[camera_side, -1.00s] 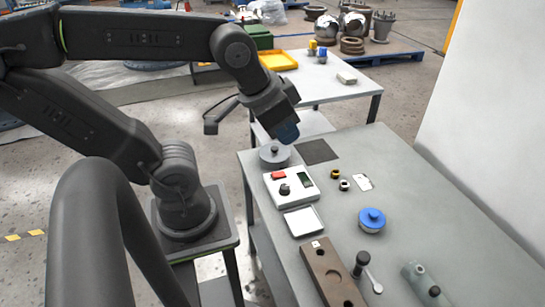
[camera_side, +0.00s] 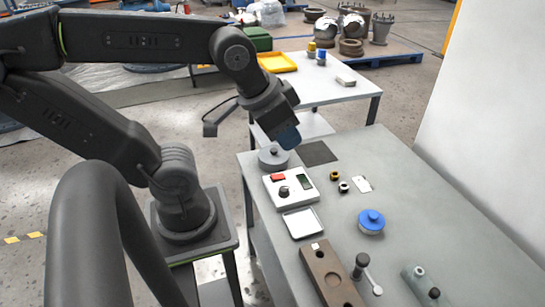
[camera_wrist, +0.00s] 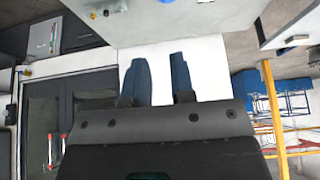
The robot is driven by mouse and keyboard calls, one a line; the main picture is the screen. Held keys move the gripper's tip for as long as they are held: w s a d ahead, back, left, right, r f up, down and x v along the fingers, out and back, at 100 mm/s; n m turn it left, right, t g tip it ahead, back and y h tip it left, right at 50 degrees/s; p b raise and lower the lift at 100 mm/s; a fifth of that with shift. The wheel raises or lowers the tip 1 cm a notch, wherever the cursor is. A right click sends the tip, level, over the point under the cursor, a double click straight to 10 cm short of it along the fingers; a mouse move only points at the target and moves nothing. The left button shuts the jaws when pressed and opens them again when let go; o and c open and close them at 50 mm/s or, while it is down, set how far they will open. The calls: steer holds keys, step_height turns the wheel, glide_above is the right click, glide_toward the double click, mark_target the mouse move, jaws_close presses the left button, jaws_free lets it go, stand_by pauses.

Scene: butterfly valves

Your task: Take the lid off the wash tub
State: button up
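Two round lidded things stand on the near grey table. One is a low grey tub (camera_side: 271,161) with a dark knob (camera_side: 274,151) on top, at the table's far left. The other has a blue lid (camera_side: 371,217) with a knob, near the middle right. I cannot tell from looks alone which is the wash tub. My gripper (camera_side: 289,139) points down just above and beside the grey tub, its tips close to the knob; contact cannot be told. In the wrist view my blue fingers (camera_wrist: 159,77) are apart with nothing seen between them. A blue patch (camera_wrist: 165,2) shows at the top edge there.
A white panel box (camera_side: 292,190) with a red button and a white tray (camera_side: 303,222) lie in front of the tub. A dark mat (camera_side: 317,152) lies beside it. A brown block (camera_side: 330,275) and small fittings are nearer.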

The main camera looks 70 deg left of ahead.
steer(key=o, duration=0.7)
steer(key=shift+c, duration=0.2)
steer(key=w+a+m+g, duration=0.1)
steer(key=w+a+m, duration=0.1)
steer(key=w+a, duration=0.35)
steer(key=m+g, duration=0.5)
steer(key=m, duration=0.2)
glide_above(274, 149)
steer(key=f, duration=2.8)
steer(key=shift+s+d+f, duration=0.3)
steer(key=shift+d+f, duration=0.1)
steer(key=shift+w+a+f, duration=0.15)
steer(key=shift+f, duration=1.4)
steer(key=shift+w+a+f, duration=0.1)
steer(key=shift+a+f, duration=0.05)
steer(key=shift+f, duration=1.35)
